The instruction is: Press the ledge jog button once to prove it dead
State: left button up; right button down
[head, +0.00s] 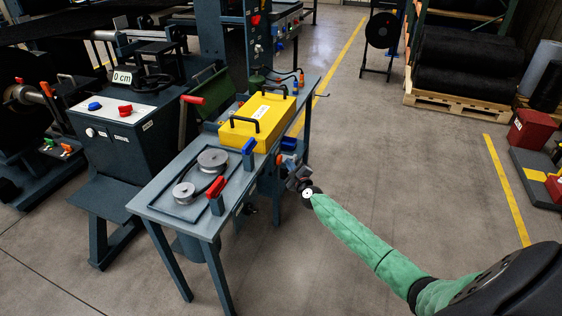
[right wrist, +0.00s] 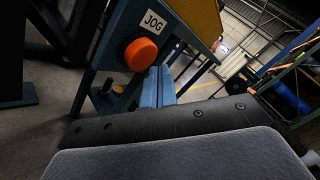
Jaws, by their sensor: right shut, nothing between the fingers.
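In the head view a bit of the orange button (head: 279,160) shows beside the bench edge. My right gripper (head: 290,163) is by that ledge; its blue fingers (right wrist: 159,76) are shut together and empty. In the right wrist view the fingertips lie below and to the right of the button. They look apart from it, though the depth gap is hard to tell. My left gripper is not in view.
The floor right of the bench is clear up to a pallet of black rolls (head: 465,100).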

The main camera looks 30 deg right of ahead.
dwell(0.7)
jog(key=shift+w+a, duration=0.3)
jog(key=shift+w, duration=0.05)
jog(key=shift+w+a, duration=0.35)
dwell(1.0)
jog(key=shift+s+d, duration=0.1)
dwell(0.3)
jog(key=shift+s+d, duration=0.5)
jog(key=shift+s, duration=0.1)
jog(key=s+d+b, duration=0.1)
jog(key=s+d, duration=0.2)
jog(key=shift+s+d, duration=0.15)
jog(key=shift+s, duration=0.25)
dwell(0.3)
dwell(0.7)
